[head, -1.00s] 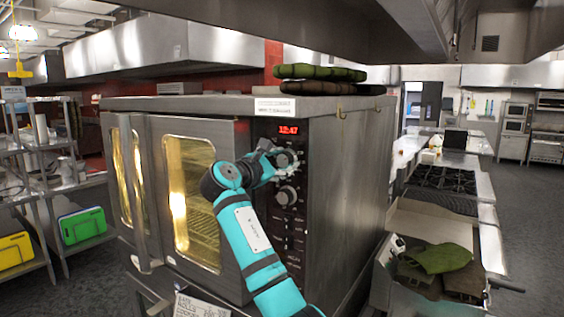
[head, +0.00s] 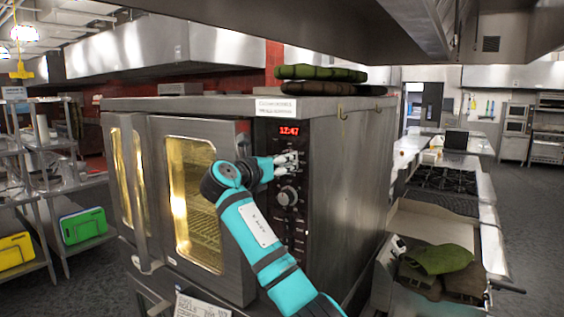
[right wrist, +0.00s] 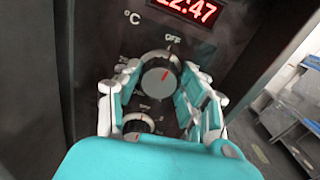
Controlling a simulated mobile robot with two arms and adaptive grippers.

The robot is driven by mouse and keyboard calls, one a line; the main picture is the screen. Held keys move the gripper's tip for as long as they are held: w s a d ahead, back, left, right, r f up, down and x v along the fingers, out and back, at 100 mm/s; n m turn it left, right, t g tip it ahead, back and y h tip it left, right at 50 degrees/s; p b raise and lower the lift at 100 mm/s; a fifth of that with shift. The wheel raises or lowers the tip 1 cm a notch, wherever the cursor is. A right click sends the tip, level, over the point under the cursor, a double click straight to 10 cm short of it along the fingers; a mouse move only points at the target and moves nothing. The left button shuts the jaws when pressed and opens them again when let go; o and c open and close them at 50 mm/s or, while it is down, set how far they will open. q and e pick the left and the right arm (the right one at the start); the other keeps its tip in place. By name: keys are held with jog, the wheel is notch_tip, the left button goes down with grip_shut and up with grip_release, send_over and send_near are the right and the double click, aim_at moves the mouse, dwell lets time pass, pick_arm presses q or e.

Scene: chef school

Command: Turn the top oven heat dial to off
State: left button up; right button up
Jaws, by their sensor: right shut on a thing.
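The oven's control panel (head: 276,220) has a top dial just under the red clock display. In the right wrist view the top dial (right wrist: 158,78) is round and silver, with a red mark pointing up and slightly right, roughly toward the printed OFF label (right wrist: 174,38). My right gripper (head: 287,161) is at this dial and largely covers it in the head view. Its fingers (right wrist: 160,90) sit on the dial's left and right sides, shut on it. A second dial (head: 287,195) is just below, partly covered in the wrist view. My left gripper is not in view.
The oven (head: 348,180) has closed glass doors at the left, with a vertical handle (head: 139,200). Dark green and brown pads (head: 320,73) lie on its top. A counter with a green cloth (head: 440,258) stands at the right.

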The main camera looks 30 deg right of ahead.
jog(key=shift+r+n, duration=0.1)
jog(key=shift+n, duration=0.8)
jog(key=o, duration=1.2)
jog(key=shift+d, duration=0.1)
jog(key=v, duration=1.2)
jog(key=shift+w, duration=0.1)
